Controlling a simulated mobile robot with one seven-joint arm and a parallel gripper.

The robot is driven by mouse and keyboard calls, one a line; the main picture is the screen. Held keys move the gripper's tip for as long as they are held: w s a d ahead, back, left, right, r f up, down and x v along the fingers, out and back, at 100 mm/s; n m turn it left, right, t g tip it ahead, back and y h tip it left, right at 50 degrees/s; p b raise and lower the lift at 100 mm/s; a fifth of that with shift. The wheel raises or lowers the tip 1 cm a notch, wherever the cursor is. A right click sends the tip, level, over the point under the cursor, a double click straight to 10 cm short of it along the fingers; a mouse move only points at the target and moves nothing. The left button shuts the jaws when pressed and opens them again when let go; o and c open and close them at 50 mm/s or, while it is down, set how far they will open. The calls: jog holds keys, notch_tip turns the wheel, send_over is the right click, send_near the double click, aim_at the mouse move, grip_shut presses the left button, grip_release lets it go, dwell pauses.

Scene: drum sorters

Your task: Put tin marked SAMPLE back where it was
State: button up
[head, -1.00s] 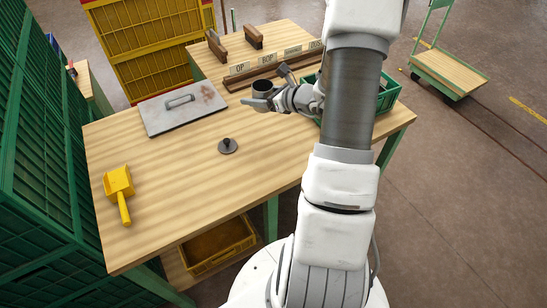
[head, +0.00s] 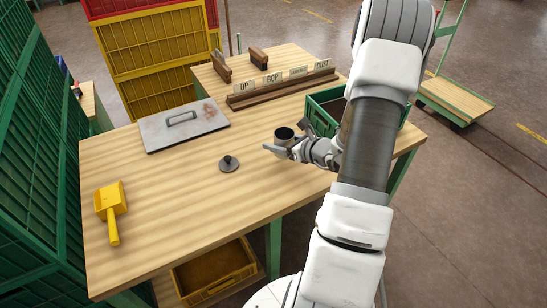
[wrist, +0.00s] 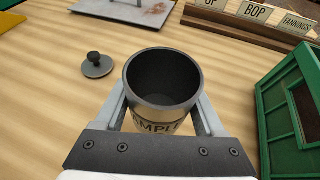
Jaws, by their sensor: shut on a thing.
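The tin marked SAMPLE (head: 284,134) is a small open grey metal cup. In the wrist view the tin (wrist: 163,78) is upright between my fingers, its dark mouth facing the camera and its lettering partly hidden by my gripper. My gripper (head: 283,149) is shut on the tin, over the wooden table right of the lid. I cannot tell whether the tin's base touches the table. A dark round lid with a knob (head: 229,163) lies on the table left of the tin; it also shows in the wrist view (wrist: 97,66).
A green crate (head: 320,118) stands right of my gripper, partly behind my arm. A dark rack with OP, BOP, FANNINGS and DUST cards (head: 281,92) lies behind. A metal plate with a handle (head: 183,127) and a yellow scoop (head: 111,205) are at left. The front table (head: 190,220) is clear.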

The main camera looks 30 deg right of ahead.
aim_at(273, 162)
jog(key=shift+w+a+f, duration=0.15)
jog(key=shift+a+f, duration=0.4)
jog(key=shift+a, duration=0.25)
jog(key=shift+f+b, duration=0.35)
jog(key=shift+f, duration=1.6)
jog(key=shift+f, duration=0.25)
jog(key=o, duration=1.4)
jog(key=shift+r, duration=0.1)
jog(key=shift+r, duration=0.15)
jog(key=shift+s+d+r, duration=0.1)
jog(key=shift+s+r, duration=0.05)
jog(key=shift+s, duration=0.1)
jog(key=p+v, duration=0.1)
jog(key=v, duration=1)
jog(key=shift+s, duration=0.2)
